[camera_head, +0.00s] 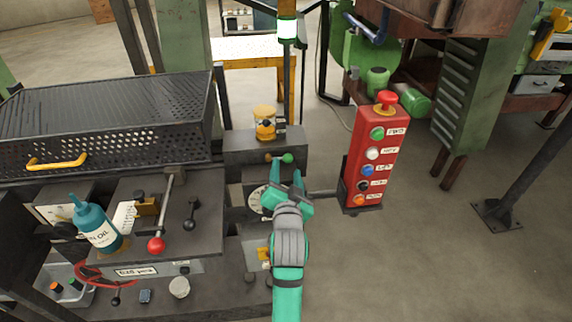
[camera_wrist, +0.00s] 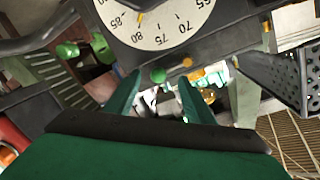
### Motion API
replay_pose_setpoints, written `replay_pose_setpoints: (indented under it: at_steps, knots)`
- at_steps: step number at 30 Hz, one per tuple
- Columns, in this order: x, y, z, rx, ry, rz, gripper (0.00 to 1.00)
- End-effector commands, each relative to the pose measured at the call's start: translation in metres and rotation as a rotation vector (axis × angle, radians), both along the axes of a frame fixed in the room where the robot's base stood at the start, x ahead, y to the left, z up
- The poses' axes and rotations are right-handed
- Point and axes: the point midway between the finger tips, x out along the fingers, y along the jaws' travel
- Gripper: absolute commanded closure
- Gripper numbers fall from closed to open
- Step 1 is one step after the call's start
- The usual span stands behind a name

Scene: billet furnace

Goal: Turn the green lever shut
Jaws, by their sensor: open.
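The green lever (camera_head: 287,158) is a short dark handle with a green ball knob, on the face of a grey block above a white dial (camera_head: 257,198). Its knob points right in the head view. In the wrist view, which is turned about upside down, the green knob (camera_wrist: 158,75) appears just beyond and between my fingertips, with the handle running to a brass-coloured centre. My teal gripper (camera_head: 286,184) is open and empty, its fingers just below the knob in the head view. I cannot tell whether a finger touches the lever.
A red button box (camera_head: 371,160) with a red mushroom button stands close to the right. A yellow cup (camera_head: 265,122) sits on the grey block. To the left are a red-knobbed lever (camera_head: 156,245), a teal oil bottle (camera_head: 98,228) and a perforated black guard (camera_head: 110,115).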

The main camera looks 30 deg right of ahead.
Motion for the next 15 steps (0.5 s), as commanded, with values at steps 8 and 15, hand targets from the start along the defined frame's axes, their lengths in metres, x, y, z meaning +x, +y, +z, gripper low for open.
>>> replay_pose_setpoints:
  at_steps: [8, 15]
  knots:
    - [-0.041, 0.026, 0.006, -0.004, -0.001, 0.002, 0.51]
    - [-0.054, 0.034, 0.009, -0.003, -0.004, 0.003, 0.51]
